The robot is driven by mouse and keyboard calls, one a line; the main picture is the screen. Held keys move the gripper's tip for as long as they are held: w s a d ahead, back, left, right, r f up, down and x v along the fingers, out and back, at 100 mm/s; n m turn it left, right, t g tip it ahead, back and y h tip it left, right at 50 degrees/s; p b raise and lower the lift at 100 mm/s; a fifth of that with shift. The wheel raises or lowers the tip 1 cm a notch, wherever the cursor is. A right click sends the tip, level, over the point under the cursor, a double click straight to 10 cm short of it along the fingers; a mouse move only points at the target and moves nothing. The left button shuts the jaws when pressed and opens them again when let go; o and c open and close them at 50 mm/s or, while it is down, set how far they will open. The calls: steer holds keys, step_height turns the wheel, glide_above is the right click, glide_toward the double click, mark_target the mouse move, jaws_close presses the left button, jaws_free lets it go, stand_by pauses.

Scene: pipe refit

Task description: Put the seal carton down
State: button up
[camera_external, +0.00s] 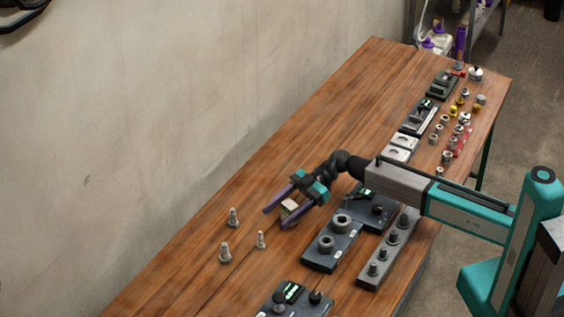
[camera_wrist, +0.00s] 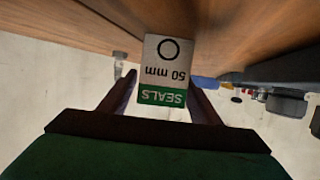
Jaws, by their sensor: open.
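The seal carton (camera_wrist: 164,62) is a small white and green box marked "SEALS 50 mm" with a black ring, upside down in the wrist view. In the outside view the carton (camera_external: 290,207) is low over or on the wooden table, between the two purple fingers of my gripper (camera_external: 276,217). The fingers (camera_wrist: 162,92) are open on either side of the carton in the wrist view. Whether they touch it, and whether its underside rests on the table, I cannot tell.
Several metal bolts (camera_external: 225,252) stand on the table (camera_external: 190,262) left of my gripper. A dark block with two rings (camera_external: 331,246) and a grey rail of pegs (camera_external: 389,250) lie to the right. Bare wood is clear towards the wall.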

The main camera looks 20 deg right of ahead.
steer(key=shift+r, duration=0.1)
steer(key=v, duration=1.2)
steer(key=shift+b, duration=0.4)
